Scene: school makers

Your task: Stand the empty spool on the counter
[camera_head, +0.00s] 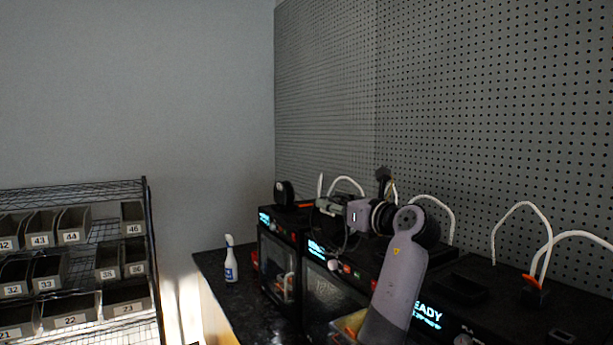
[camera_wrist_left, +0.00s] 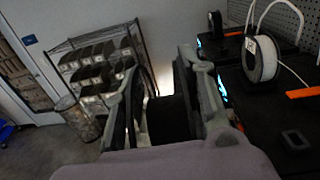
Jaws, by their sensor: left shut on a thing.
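My left gripper (camera_wrist_left: 168,85) is shut on a dark, rounded thing (camera_wrist_left: 168,118), seemingly the empty spool, between its two fingers in the left wrist view. The fingers hide part of it, and its rims are hard to make out in the shadow. In the head view my left gripper (camera_head: 328,206) is above the row of printers, reaching left; the held thing is not clear there. The dark speckled counter (camera_head: 232,297) runs along the wall under the printers. My right gripper is not in view.
Black printers (camera_head: 277,262) line the counter, with white tubes above. A black spool (camera_head: 284,193) is at the far printer; a white spool (camera_wrist_left: 262,58) is at a nearer one. A spray bottle (camera_head: 231,260) stands on the counter's left end. A bin rack (camera_head: 75,260) is left.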

